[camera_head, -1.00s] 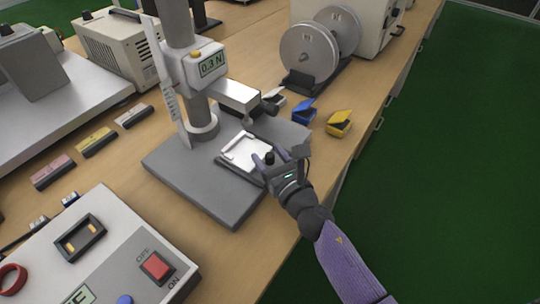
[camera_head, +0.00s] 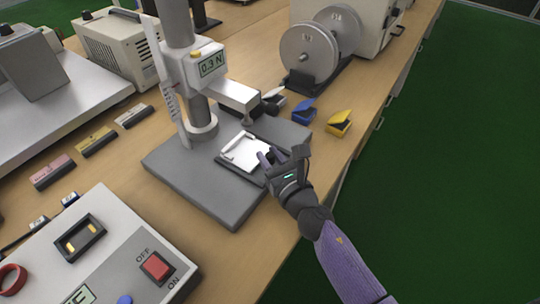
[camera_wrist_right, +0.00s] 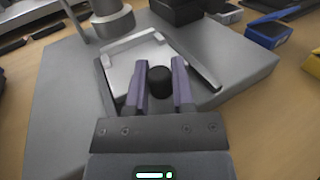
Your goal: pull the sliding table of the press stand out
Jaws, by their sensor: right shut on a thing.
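The press stand has a grey base (camera_head: 190,178), a column and a force head reading 0.3 N (camera_head: 208,67). Its sliding table (camera_head: 243,150), a pale plate with raised edges, lies low on the base below the press arm; it also shows in the right wrist view (camera_wrist_right: 130,62). A black knob (camera_wrist_right: 160,82) stands at the table's near edge. My right gripper (camera_head: 280,156) is at that edge, shut on the knob, with its purple fingers (camera_wrist_right: 160,88) on either side of it. The gripper hides the knob in the head view. My left gripper is not in view.
A blue open box (camera_head: 303,110) and a yellow one (camera_head: 339,123) stand to the right of the stand. A control box with a red switch (camera_head: 157,267) is at the front left. The bench's right edge runs close by my right arm, with green floor beyond.

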